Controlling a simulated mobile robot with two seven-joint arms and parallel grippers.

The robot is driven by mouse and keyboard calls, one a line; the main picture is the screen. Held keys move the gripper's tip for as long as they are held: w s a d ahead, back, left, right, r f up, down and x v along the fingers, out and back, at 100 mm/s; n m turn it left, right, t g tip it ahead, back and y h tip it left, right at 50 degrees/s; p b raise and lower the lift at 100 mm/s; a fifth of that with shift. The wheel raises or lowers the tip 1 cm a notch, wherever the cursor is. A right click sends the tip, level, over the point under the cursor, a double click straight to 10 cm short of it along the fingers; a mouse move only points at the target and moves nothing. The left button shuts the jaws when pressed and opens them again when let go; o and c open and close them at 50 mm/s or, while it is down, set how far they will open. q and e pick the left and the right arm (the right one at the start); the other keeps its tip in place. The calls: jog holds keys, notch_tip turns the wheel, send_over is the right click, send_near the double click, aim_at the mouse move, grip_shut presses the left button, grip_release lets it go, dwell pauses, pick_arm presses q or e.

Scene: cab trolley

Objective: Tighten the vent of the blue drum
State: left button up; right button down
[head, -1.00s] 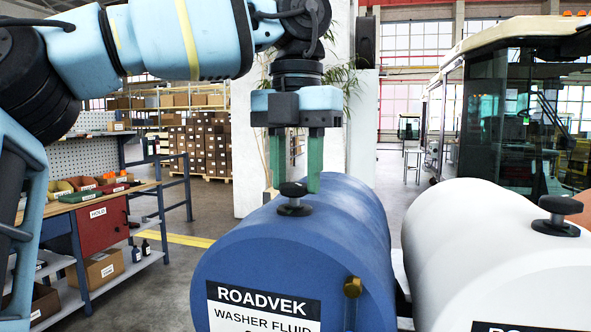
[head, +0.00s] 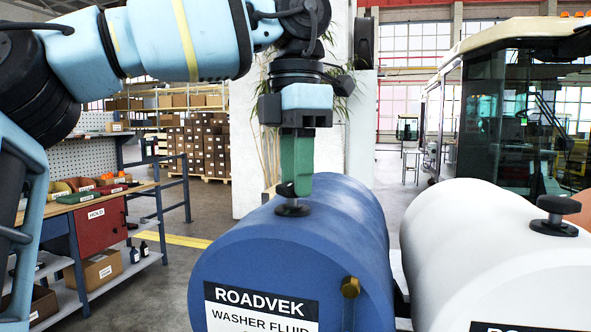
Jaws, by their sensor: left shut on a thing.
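The blue drum (head: 345,225) lies on its side in the middle of the head view, with a ROADVEK washer fluid label on its front end. Its black vent (head: 293,208) stands on top near the front. My left gripper (head: 295,185) points straight down from above, its green fingers shut on the vent's knob. The fingers line up one behind the other and hide most of the knob. A brass plug (head: 350,287) sits on the drum's front face. My right gripper is not in view.
A white drum (head: 465,230) with its own black vent (head: 555,215) lies close beside the blue drum on the right. A workbench (head: 145,187) with bins stands at the left. A glazed cab (head: 520,110) stands behind at the right.

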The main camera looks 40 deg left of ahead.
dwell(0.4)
pick_arm(q)
jog(key=o, duration=1)
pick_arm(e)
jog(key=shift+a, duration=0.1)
pick_arm(q)
jog(key=shift+r, duration=0.1)
notch_tip(320, 180, up, 6)
jog(key=shift+s+f+p, duration=0.15)
jog(key=shift+p, duration=0.9)
jog(key=shift+r+p, duration=0.75)
jog(key=shift+r, duration=0.25)
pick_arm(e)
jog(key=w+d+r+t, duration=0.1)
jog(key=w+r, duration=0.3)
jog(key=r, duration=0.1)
